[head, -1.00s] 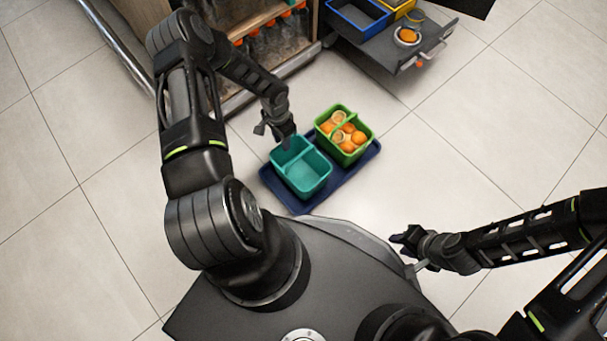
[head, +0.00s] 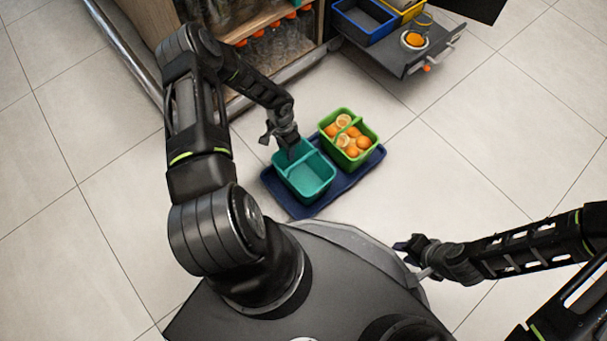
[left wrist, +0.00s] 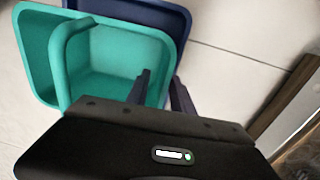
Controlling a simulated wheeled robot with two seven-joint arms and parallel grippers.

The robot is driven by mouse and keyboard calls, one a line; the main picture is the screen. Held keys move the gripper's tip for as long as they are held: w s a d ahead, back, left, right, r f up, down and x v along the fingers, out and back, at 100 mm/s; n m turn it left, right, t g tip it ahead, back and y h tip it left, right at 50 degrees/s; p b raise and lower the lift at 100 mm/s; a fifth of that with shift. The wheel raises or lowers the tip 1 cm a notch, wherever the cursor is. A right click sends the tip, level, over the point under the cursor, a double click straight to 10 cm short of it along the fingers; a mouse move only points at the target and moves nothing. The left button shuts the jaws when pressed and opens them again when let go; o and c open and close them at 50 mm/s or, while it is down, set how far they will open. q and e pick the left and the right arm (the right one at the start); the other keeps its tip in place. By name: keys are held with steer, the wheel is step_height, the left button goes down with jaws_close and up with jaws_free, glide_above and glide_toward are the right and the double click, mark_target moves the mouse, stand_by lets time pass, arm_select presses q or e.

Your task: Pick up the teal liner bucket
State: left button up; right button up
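The teal liner bucket (head: 307,181) stands upright on a dark blue tray (head: 352,183), its handle raised across the middle. It fills the upper left of the left wrist view (left wrist: 105,62). My left gripper (head: 290,151) is at the bucket's far-left rim. In the left wrist view its fingers (left wrist: 160,90) are apart, one over the bucket's inside and one outside the rim. Whether either touches the wall cannot be told. My right gripper (head: 402,246) is away from the tray, at the lower right; its finger gap is too small to read.
A green basket (head: 360,152) of oranges and orange halves stands on the tray beside the teal bucket. A cabinet with bottles (head: 285,42) stands behind. A pulled-out shelf (head: 398,55) with blue and yellow bins is at the top right. The floor to the right is clear.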

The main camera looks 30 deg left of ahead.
arm_select(q)
step_height(320, 180, down, 4)
steer(key=b, duration=0.2)
steer(key=shift+w+f+b, duration=0.1)
steer(key=shift+f+b, duration=0.1)
steer(key=shift+b, duration=0.15)
steer(key=shift+f, duration=0.5)
steer(key=shift+r, duration=0.1)
jaws_close()
stand_by(1.1)
